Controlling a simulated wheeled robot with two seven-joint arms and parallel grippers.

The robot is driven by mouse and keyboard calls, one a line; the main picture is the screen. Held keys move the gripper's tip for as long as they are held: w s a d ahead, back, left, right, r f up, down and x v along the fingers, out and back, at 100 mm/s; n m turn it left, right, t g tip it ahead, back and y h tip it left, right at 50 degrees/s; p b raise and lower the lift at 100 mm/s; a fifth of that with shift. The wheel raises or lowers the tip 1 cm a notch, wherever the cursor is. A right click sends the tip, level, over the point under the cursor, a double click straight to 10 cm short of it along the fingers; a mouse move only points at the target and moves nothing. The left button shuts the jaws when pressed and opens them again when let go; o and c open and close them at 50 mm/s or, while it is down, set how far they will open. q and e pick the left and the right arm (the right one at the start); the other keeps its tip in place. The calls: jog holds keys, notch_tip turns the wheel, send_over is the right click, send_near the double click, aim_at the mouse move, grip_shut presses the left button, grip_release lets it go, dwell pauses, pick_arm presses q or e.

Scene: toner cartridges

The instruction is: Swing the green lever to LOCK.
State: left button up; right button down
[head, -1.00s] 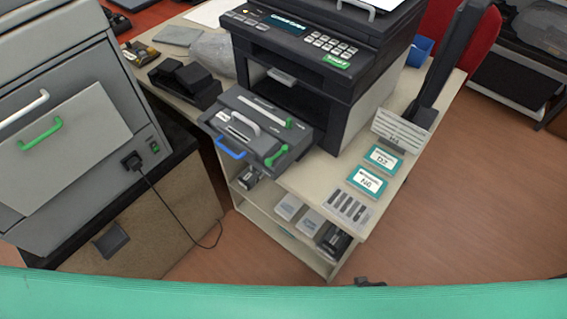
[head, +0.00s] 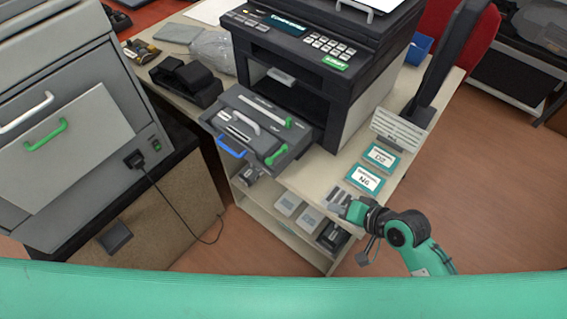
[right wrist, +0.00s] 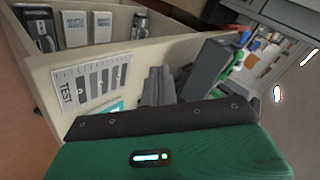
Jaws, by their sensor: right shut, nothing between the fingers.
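A grey drawer unit (head: 255,128) sticks out of the front of the black printer (head: 310,65) in the head view. A short green lever (head: 276,155) sits at its front right corner. A bar with a green end (head: 288,122) lies on its top, and a blue handle (head: 231,147) is at its front. I cannot read any LOCK mark. My right gripper (head: 337,199) is over the front right of the desk, apart from the lever and to its lower right. Its fingers (right wrist: 158,86) are together and empty in the right wrist view. My left gripper is not in view.
Two teal-edged cards (head: 366,179) and a striped test card (right wrist: 90,83) lie on the desk near my right gripper. Boxes (head: 288,204) sit on the shelf below. A grey cabinet (head: 85,90) stands left.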

notch_tip(320, 180, up, 8)
jog(key=w+a+m+y, duration=0.2)
jog(key=m+y, duration=0.1)
jog(key=y, duration=0.1)
jog(key=shift+a+r+m+t, duration=0.2)
jog(key=shift+a+m+t, duration=0.2)
jog(key=p, duration=0.3)
send_near(272, 163)
notch_tip(272, 163, down, 3)
jog(key=w+a, duration=0.2)
jog(key=shift+w+a+r+p, duration=0.15)
jog(key=shift+w+a+p, duration=0.1)
jog(key=shift+a, duration=0.2)
jog(key=shift+w+a+r+p, duration=0.15)
jog(key=shift+a+p, duration=0.1)
jog(key=shift+a, duration=0.2)
jog(key=shift+w+a, duration=0.3)
jog(key=shift+a, duration=0.25)
